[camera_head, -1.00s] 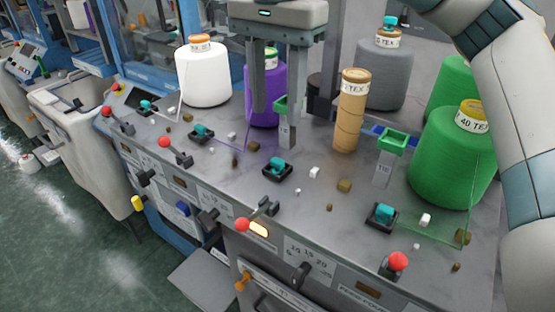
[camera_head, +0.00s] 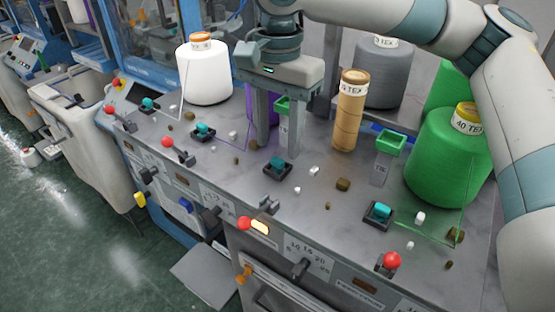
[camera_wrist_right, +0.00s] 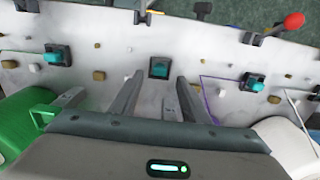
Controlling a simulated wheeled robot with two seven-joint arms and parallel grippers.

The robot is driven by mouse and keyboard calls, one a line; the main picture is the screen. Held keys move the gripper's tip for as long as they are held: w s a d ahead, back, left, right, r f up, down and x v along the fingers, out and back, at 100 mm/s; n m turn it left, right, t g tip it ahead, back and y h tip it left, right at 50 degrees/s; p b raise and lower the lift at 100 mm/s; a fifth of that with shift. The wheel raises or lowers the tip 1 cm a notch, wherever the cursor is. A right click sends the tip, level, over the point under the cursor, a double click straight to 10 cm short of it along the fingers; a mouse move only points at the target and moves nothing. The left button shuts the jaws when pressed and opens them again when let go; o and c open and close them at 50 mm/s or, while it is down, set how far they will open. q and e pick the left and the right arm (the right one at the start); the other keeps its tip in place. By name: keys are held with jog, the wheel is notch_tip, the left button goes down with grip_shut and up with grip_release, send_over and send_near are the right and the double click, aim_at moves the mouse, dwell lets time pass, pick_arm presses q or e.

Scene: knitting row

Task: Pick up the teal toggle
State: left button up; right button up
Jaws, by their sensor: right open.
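Several teal toggles in black square bases stand along the grey machine top. One teal toggle (camera_head: 278,164) sits just in front of my right gripper (camera_head: 277,148) in the head view. Others are at the front right (camera_head: 380,210), farther left (camera_head: 202,130) and far left (camera_head: 148,103). In the right wrist view the middle teal toggle (camera_wrist_right: 159,67) shows between the tips of my right gripper (camera_wrist_right: 159,80), which is open and empty. Whether the fingers are level with it I cannot tell. My left gripper is not in view.
A tan cardboard tube (camera_head: 349,110), a green cone (camera_head: 450,155), a white cone (camera_head: 204,75) and a grey cone (camera_head: 380,75) stand behind. Red-knobbed levers (camera_head: 391,261) line the front edge. Small white and brown cubes (camera_head: 343,184) lie scattered.

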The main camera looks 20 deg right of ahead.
aim_at(279, 158)
jog(key=shift+d+f+p, duration=0.15)
jog(key=shift+f+p, duration=0.3)
jog(key=shift+f, duration=1.25)
jog(key=c, duration=0.9)
